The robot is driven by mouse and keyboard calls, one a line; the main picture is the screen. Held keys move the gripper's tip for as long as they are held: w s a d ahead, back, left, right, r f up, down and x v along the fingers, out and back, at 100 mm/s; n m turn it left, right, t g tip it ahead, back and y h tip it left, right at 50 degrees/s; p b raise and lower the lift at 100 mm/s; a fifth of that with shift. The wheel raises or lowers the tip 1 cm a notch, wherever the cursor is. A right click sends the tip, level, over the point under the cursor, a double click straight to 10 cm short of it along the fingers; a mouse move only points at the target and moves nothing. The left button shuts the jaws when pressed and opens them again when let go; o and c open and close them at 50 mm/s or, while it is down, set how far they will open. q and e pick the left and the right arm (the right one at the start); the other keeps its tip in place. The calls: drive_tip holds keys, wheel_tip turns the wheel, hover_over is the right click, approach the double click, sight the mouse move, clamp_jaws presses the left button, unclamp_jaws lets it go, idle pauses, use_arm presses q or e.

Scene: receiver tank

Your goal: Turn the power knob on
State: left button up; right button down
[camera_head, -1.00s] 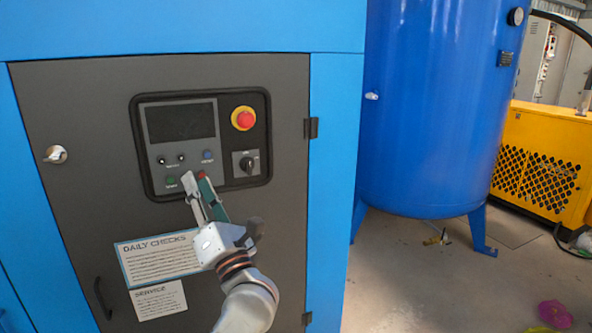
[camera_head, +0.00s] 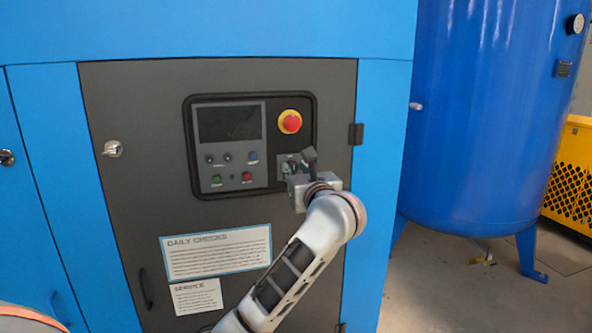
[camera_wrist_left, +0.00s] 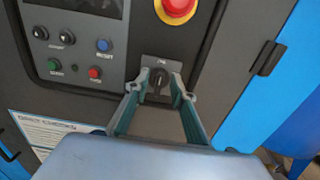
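The power knob (camera_wrist_left: 158,84) is a black rotary knob on a light grey square plate, seen in the left wrist view. Its bar looks roughly upright there. My left gripper (camera_wrist_left: 159,90) is open, with one green-grey finger on each side of the knob. I cannot tell whether the fingers touch it. In the head view my left gripper (camera_head: 294,172) is in front of the plate and hides most of the knob. My right gripper is not in view.
A red emergency stop button (camera_head: 290,121) on a yellow base sits just above the knob. Small buttons and a dark screen (camera_head: 229,123) are to the left on the panel. A door hinge (camera_head: 355,134) is to the right. A blue tank (camera_head: 470,120) stands further right.

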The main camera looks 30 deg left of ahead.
use_arm(q)
drive_tip(key=shift+w+a, duration=0.4)
drive_tip(key=shift+a, duration=0.05)
clamp_jaws()
